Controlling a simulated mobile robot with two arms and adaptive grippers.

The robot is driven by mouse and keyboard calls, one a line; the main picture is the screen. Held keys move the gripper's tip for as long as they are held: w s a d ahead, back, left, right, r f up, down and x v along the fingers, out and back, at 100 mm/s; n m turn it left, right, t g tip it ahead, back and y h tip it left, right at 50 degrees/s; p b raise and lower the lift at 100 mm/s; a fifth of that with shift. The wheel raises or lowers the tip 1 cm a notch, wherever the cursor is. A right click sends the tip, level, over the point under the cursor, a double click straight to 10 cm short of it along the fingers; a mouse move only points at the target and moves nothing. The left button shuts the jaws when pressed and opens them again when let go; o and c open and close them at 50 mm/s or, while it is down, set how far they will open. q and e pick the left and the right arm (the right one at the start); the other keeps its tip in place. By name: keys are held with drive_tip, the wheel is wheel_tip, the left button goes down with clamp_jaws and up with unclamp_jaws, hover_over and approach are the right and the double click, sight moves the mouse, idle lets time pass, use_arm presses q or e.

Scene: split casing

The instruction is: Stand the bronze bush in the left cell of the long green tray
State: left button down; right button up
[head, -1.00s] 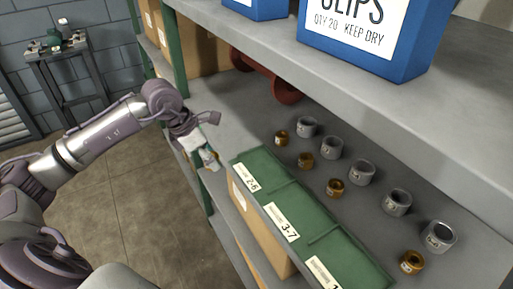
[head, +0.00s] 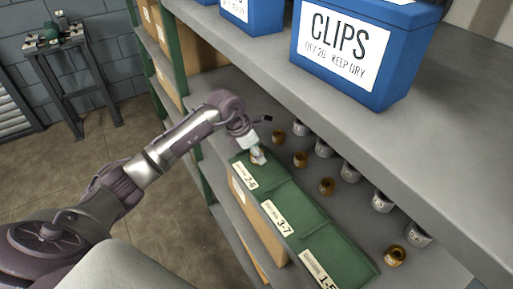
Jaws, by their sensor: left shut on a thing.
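The long green tray (head: 318,222) lies along the shelf's front edge, with cells labelled 2-6, 3-7 and 1-5 from left to right. My left gripper (head: 258,158) is over its left cell, the one labelled 2-6. The gripper is shut on a small bronze bush, mostly hidden by the fingers; I cannot tell whether the bush touches the cell floor. Several other bronze bushes (head: 326,186) stand on the shelf behind the tray. My right gripper is not in view.
Several grey bushes (head: 350,171) stand in a row behind the bronze ones. An upper shelf (head: 440,110) with a blue CLIPS bin (head: 365,50) overhangs the back. A green post (head: 163,45) stands at the left. The middle and right cells look empty.

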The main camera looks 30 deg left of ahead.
use_arm(q)
drive_tip(key=shift+f+b, duration=0.2)
drive_tip(key=shift+b, duration=0.15)
drive_tip(key=c, duration=0.6)
unclamp_jaws()
drive_tip(key=shift+r, duration=0.1)
